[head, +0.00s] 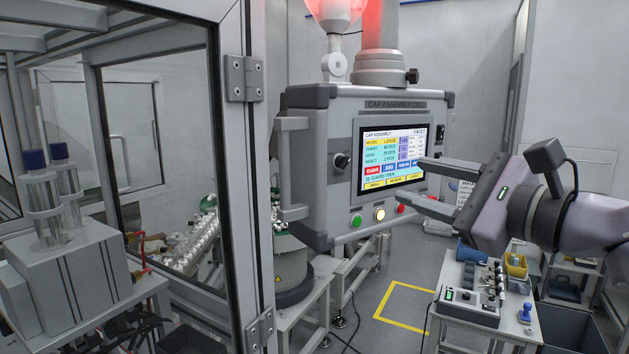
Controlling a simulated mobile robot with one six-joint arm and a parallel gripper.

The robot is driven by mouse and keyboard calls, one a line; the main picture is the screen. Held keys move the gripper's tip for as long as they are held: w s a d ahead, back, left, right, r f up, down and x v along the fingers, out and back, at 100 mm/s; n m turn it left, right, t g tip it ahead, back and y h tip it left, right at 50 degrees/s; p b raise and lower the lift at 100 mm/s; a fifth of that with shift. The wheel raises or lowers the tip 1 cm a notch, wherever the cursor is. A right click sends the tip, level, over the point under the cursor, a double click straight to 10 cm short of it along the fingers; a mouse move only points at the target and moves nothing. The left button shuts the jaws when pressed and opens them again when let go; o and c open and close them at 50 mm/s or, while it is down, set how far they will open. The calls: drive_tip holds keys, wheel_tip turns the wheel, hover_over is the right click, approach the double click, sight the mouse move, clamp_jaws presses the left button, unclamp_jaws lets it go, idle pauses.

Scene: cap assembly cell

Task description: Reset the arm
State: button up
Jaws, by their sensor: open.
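My gripper (432,185) comes in from the right of the head view with its two fingers pointing left. It is open and nothing shows between the fingers. The fingertips are close in front of the right part of the control panel (310,150); I cannot tell whether they touch it. The panel's lit screen (392,158) reads CAP ASSEMBLY and FAULT. Below it are a green button (356,220), a lit yellowish button (380,214) and a red button (400,208).
A framed glass guard (240,200) stands at the left, with machinery behind it. A red beacon (337,12) glows above the panel. A small bench (462,312) with a control box and tools stands at lower right. Yellow tape (385,300) marks clear floor.

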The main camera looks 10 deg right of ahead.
drive_tip(key=shift+s+d, duration=0.3)
drive_tip(key=shift+s, duration=0.35)
drive_tip(key=s+a+f+n+g+b, duration=0.2)
drive_tip(key=a+f, duration=0.2)
drive_tip(key=f, duration=0.4)
drive_tip(key=s+a+f+n+g+h+b, duration=0.1)
drive_tip(key=s+a+f+n+g+b, duration=0.2)
drive_tip(key=f, duration=0.4)
drive_tip(key=s+a+f+n+g+b, duration=0.1)
drive_tip(key=s+a+f+n+g, duration=0.1)
drive_tip(key=a+f, duration=0.45)
drive_tip(key=s+d+f+n+g+h+b, duration=0.1)
drive_tip(key=s+f+n, duration=0.4)
drive_tip(key=f, duration=0.5)
drive_tip(key=s+d+f+n+g+h+b, duration=0.1)
drive_tip(key=s+f+n+g+h+b, duration=0.1)
drive_tip(key=f, duration=0.7)
drive_tip(key=s+n+h+b, duration=0.1)
drive_tip(key=s+n+h, duration=0.1)
drive_tip(key=s+n, duration=0.1)
drive_tip(key=shift+s+f+n, duration=0.3)
drive_tip(key=shift+s+f, duration=0.05)
drive_tip(key=shift+f, duration=0.05)
